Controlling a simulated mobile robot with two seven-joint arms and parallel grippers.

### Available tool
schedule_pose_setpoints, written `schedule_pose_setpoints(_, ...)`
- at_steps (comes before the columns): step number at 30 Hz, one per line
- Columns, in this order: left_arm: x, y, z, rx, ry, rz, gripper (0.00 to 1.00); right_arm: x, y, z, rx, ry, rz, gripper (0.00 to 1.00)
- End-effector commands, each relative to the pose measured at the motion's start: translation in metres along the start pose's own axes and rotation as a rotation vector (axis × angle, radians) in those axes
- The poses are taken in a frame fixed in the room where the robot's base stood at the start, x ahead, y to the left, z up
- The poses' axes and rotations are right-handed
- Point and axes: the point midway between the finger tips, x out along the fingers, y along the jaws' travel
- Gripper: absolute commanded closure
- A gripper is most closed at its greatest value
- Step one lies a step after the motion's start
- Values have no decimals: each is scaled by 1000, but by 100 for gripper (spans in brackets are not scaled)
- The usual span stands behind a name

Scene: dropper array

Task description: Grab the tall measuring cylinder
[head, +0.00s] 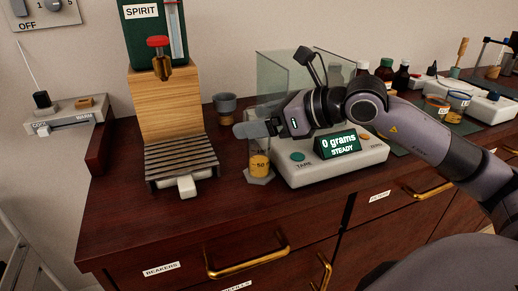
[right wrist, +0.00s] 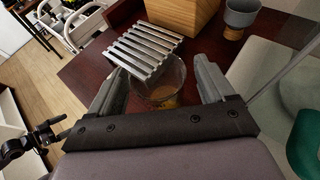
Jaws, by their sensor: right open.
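The measuring cylinder (head: 260,164) is clear, holds amber liquid and stands upright on a grey foot, just left of the scale. In the right wrist view, the cylinder (right wrist: 160,84) shows between my two fingers, with its round rim facing the camera. My right gripper (head: 253,129) reaches in from the right over the scale and is open, with its fingers at the cylinder's top. The gripper (right wrist: 160,72) also shows in the wrist view, its fingers apart on either side of the cylinder. The fingers hide part of its upper end in the head view. My left gripper is not in view.
The scale (head: 346,161) reads 0 grams and has a glass shield behind. A slatted metal tray (head: 181,160) fronts the wooden spirit stand (head: 165,107) at left. A grey cup (head: 225,103) stands behind. The counter's front left is clear.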

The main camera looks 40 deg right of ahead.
Motion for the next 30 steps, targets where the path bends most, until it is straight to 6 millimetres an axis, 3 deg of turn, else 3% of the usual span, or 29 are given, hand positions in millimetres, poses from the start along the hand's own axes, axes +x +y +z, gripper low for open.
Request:
schedule_pose_setpoints(7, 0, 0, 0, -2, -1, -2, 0, 1, 0, 0, 0, 0, 0, 18)
schedule_pose_setpoints(14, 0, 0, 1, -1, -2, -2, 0, 0, 0, 0, 0, 0, 0, 92)
schedule_pose_setpoints(30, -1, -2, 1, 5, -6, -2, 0, -3, 0, 8, -1, -2, -1, 92)
